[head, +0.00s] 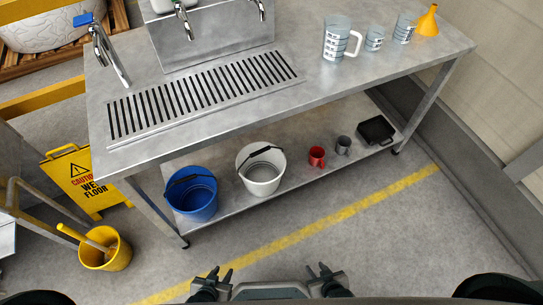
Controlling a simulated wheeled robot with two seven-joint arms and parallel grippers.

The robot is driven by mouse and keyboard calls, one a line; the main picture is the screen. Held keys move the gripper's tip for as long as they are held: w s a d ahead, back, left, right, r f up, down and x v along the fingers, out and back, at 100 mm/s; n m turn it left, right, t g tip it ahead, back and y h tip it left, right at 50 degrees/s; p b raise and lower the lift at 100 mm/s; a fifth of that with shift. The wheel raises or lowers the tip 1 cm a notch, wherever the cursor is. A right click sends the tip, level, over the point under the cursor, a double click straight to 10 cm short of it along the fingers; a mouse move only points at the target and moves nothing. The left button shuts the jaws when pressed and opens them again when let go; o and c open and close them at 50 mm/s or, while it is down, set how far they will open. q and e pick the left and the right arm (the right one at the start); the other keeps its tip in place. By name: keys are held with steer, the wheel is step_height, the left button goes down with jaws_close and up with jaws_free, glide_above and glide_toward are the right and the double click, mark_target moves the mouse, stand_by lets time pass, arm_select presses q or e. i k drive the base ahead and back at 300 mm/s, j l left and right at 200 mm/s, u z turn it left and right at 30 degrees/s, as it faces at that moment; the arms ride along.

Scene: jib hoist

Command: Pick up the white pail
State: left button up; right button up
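The white pail (261,181) stands upright on the lower shelf of the metal bench, right of a blue pail (192,200). Its dark handle lies across its open mouth. My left gripper (217,273) is at the bottom of the head view, its two fingers apart with nothing between them. My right gripper (322,270) is also at the bottom, its fingers apart and empty. Both grippers are well clear of the pail, nearer to me.
The lower shelf (225,216) also bears a red mug (317,156), a grey mug (343,145) and a black tray (376,130). The worktop (300,108) overhangs the shelf. A yellow bucket (105,255) and wet-floor sign (78,181) stand left. Floor before the shelf is clear.

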mark_target(260, 165)
steer(key=i+l+u, duration=0.1)
steer(key=l, duration=0.3)
steer(key=i+l, duration=0.3)
steer(key=i+l+u, duration=0.15)
steer(key=l, duration=0.3)
steer(key=i, duration=0.05)
